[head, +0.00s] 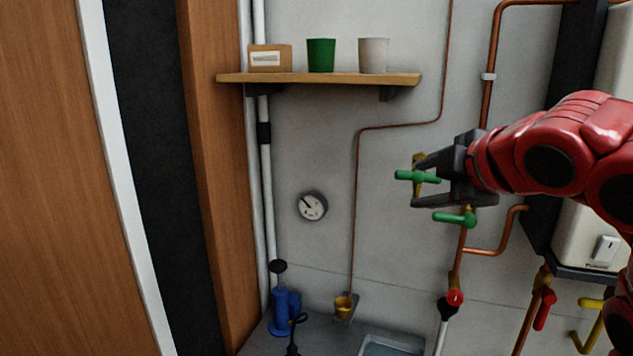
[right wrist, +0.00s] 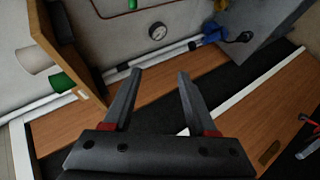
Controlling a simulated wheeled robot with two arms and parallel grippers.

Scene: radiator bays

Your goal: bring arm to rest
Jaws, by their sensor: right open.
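My right arm (head: 560,145) is red and reaches in from the right in the head view. Its dark gripper (head: 416,182) is open, with its fingers pointing left in front of the wall. A green valve handle (head: 405,176) on a brass body shows between and behind the fingers. A second green handle (head: 452,218) is just below the gripper. In the right wrist view the jaws (right wrist: 160,73) are spread with nothing between them. My left gripper is not in view.
A wooden shelf (head: 330,78) holds a box (head: 269,58), a green cup (head: 321,55) and a white cup (head: 373,55). A gauge (head: 312,206) hangs below. A white boiler (head: 590,235) and red-handled valve (head: 454,298) are near the arm. A blue pump (head: 281,308) stands low left.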

